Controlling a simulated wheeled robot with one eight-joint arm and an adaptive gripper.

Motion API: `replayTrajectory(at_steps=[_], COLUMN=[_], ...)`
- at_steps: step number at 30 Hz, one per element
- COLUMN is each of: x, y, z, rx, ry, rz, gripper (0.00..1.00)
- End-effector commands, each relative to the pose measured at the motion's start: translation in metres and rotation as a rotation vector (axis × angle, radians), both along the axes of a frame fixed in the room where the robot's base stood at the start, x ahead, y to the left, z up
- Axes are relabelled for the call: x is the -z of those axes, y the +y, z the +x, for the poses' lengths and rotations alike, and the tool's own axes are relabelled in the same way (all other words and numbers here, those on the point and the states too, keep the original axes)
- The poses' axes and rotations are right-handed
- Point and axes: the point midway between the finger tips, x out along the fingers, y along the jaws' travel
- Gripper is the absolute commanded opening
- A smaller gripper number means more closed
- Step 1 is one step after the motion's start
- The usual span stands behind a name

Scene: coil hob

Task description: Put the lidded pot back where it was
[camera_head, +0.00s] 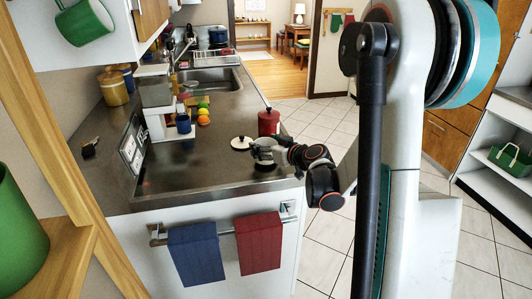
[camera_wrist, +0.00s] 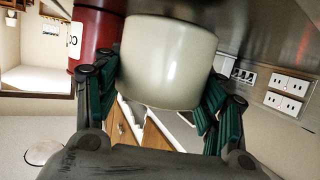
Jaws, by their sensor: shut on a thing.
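A pale cream, round-sided pot (camera_wrist: 168,60) fills the middle of the wrist view, between the green-padded fingers of my gripper (camera_wrist: 163,88). The fingers are shut on its sides. No lid can be made out on it in that view, and I cannot tell whether its base touches the worktop.
A red canister (camera_head: 268,122) stands close behind my gripper; it also shows in the wrist view (camera_wrist: 92,38). Coloured fruit (camera_head: 203,113) and a blue mug (camera_head: 183,123) are further left. The steel worktop (camera_head: 190,175) is clear at front left. Towels (camera_head: 258,243) hang below its edge.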

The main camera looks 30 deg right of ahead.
Motion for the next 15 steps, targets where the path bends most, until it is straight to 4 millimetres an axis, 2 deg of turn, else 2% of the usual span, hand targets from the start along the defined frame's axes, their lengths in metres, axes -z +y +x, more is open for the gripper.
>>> replayTrajectory(at_steps=[1,3,14,15], x=[0.0093,0.0128,0.0142,0.014], y=[0.0,0.0,-0.0001,0.0], z=[0.0,-0.0002,0.0,0.0], rx=[0.0,0.0,0.0,0.0], ry=[0.0,-0.001,0.0,0.0], rz=[0.0,0.0,0.0,0.0], gripper=[0.24,0.24,0.24,0.73])
